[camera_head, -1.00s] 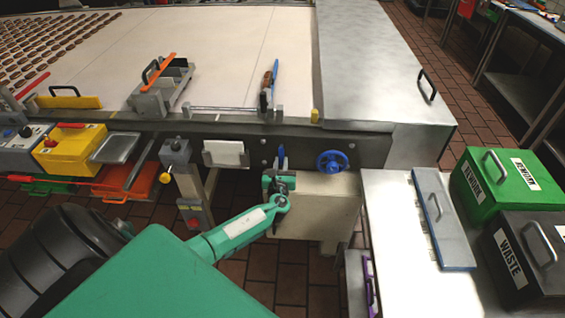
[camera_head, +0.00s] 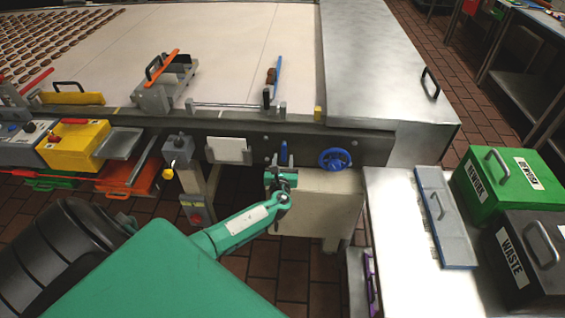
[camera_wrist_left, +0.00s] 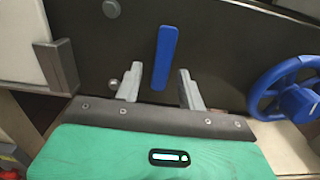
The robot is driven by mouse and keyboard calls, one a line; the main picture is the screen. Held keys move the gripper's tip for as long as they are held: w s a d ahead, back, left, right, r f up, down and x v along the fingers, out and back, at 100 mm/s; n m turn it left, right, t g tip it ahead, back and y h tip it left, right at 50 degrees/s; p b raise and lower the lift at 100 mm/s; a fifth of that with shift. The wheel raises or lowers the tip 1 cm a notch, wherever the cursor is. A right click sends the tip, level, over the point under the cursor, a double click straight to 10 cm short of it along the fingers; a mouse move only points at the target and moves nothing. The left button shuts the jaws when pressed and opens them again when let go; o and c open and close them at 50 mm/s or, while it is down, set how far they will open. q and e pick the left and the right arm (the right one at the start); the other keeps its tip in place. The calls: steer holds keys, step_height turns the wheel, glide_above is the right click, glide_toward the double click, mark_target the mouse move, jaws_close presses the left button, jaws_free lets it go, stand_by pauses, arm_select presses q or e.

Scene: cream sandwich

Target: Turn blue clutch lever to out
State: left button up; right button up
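The blue clutch lever (camera_head: 284,153) stands upright on the dark front panel of the conveyor machine. It also shows upright in the left wrist view (camera_wrist_left: 164,57). My left gripper (camera_head: 284,172) is just below and in front of the lever in the head view. In the left wrist view its two grey fingers (camera_wrist_left: 160,80) are apart, one on each side of the lever's lower part, with gaps on both sides. I see no contact. My right gripper is in neither view.
A blue handwheel (camera_head: 335,159) is right of the lever, and a white plate (camera_head: 229,150) is on its left. A steel side table (camera_head: 395,215) stands at the right, with green (camera_head: 480,195) and black (camera_head: 510,280) bins beside it.

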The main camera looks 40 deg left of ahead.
arm_select(q)
steer(key=b+v, duration=0.1)
steer(key=v, duration=1.2)
steer(key=shift+s, duration=0.35)
steer(key=shift+d, duration=0.1)
steer(key=s+d+f+n+g+h, duration=0.15)
steer(key=s+f+n+g, duration=0.5)
steer(key=f, duration=0.85)
steer(key=s+f+n+g+h, duration=0.2)
steer(key=s+f+n+h, duration=0.15)
steer(key=s+f, duration=0.85)
steer(key=s+d+f+n+g+h, duration=0.1)
steer(key=s+d+f+n+g, duration=0.1)
steer(key=s+f+n, duration=0.3)
steer(key=s+d+f+n+g+h, duration=0.1)
steer(key=s+d+f+n, duration=0.3)
steer(key=s, duration=1)
steer(key=s+d+f+n+g+h, duration=0.2)
steer(key=s+d+f+n, duration=0.2)
steer(key=s+f+n, duration=0.4)
step_height(320, 180, down, 4)
steer(key=shift+s+r+g+h, duration=0.2)
steer(key=shift+s+g+h, duration=0.15)
steer(key=shift+s, duration=0.4)
